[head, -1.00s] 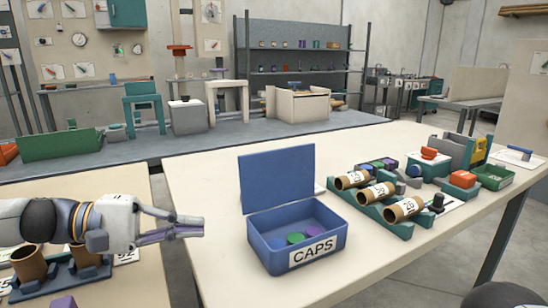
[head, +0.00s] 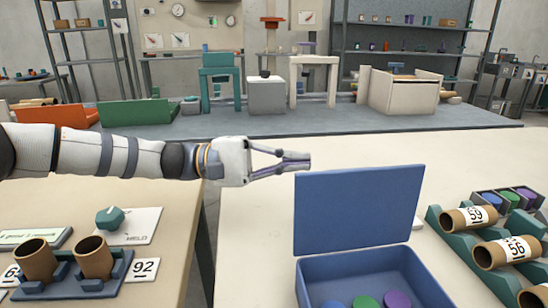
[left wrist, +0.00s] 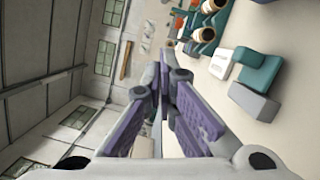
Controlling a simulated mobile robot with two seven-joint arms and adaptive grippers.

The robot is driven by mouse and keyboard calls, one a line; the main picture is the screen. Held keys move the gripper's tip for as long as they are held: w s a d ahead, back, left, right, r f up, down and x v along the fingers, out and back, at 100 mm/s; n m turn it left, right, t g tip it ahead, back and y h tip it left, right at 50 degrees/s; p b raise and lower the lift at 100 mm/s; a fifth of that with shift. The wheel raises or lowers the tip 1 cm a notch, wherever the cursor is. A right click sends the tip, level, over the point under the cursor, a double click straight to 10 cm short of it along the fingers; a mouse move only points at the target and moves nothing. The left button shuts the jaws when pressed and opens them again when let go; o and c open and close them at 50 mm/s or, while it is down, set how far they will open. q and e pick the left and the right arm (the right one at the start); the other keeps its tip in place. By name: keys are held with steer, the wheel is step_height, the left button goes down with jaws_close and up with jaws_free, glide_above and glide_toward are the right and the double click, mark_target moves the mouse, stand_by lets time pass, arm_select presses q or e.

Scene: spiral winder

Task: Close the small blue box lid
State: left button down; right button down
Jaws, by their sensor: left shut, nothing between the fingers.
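The small blue box (head: 345,285) stands on the pale table with several coloured caps inside, among them a green one (head: 368,302) and a purple one (head: 398,299). Its blue lid (head: 358,210) stands upright, open, at the box's back edge. My left gripper (head: 308,161) is shut and empty. In the head view its fingertips show just above and left of the lid's top left corner; I cannot tell whether they touch it. The left wrist view shows its fingers (left wrist: 168,70) up close, with no lid in sight. My right gripper is not in view.
A teal rack (head: 470,240) with cardboard tubes stands right of the box. At the left, a holder (head: 85,280) carries two brown tubes on another table, with a gap between the tables. The tabletop (head: 250,240) left of the box is clear.

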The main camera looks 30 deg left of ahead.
arm_select(q)
steer(key=d, duration=0.1)
steer(key=s+d+r+p, duration=0.1)
steer(key=d, duration=0.1)
steer(key=s+d, duration=0.1)
steer(key=shift+s+d+r+p, duration=0.15)
steer(key=shift+d+p, duration=0.15)
steer(key=shift+d, duration=0.05)
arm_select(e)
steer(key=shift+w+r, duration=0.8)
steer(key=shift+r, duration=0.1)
arm_select(q)
steer(key=shift+r, duration=0.1)
